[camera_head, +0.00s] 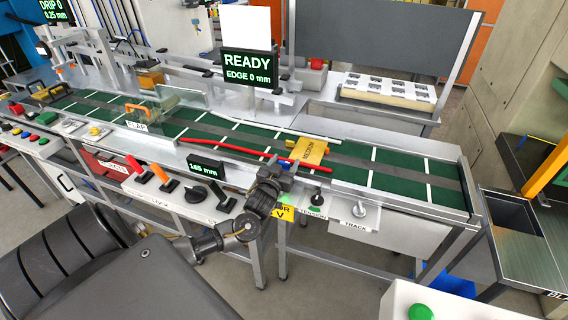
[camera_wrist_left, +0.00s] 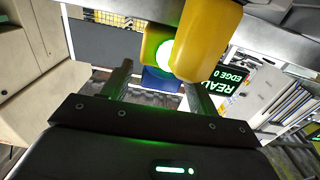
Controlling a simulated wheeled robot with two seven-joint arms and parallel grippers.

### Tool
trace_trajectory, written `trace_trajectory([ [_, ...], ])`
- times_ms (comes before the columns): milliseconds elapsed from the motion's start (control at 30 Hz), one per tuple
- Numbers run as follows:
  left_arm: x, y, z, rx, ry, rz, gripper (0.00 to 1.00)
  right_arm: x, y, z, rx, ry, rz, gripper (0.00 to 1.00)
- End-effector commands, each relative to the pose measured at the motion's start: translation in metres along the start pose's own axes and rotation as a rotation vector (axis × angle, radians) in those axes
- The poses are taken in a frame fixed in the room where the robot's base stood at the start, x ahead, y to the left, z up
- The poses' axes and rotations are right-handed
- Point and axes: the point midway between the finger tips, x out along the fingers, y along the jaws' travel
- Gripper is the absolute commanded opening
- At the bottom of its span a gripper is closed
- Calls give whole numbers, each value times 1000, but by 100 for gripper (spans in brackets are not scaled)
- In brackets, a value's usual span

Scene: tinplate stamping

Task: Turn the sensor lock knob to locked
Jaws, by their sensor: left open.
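My left gripper (camera_head: 284,178) is at the front rail of the conveyor, just above a yellow label (camera_head: 283,212) that it partly covers. In the left wrist view its two fingers (camera_wrist_left: 158,88) are apart, with nothing clearly held. Beyond them are a rounded yellow part (camera_wrist_left: 208,40), a bright green-white light and a blue part (camera_wrist_left: 160,80). I cannot tell for certain whether the yellow part is the sensor lock knob, or read its setting. In the head view, a yellow lettered block (camera_head: 308,152) sits over the belt behind the gripper. My right gripper is not in view.
The green belt (camera_head: 390,178) runs behind the gripper. A red bar (camera_head: 250,152) lies along its front. TENSION and TRACK knobs (camera_head: 359,209) stand to the right. Orange and black levers (camera_head: 160,173) and a 165 mm display (camera_head: 205,167) stand left. A READY screen (camera_head: 248,68) is behind.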

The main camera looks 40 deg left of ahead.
Motion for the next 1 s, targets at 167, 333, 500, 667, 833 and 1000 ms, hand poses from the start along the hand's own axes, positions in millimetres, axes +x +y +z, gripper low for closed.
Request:
trace_trajectory([
  [167,-13,1,3,-1,-2,2,60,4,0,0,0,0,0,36],
  [333,-45,1,4,-3,-2,3,60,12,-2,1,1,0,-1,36],
  [500,-78,0,3,-2,-2,2,60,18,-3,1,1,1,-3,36],
  [667,-99,1,2,-2,-1,1,60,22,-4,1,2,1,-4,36],
  [833,-108,0,0,0,0,0,60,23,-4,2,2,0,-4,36],
  [1000,-108,0,0,1,0,0,60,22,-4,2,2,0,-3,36],
])
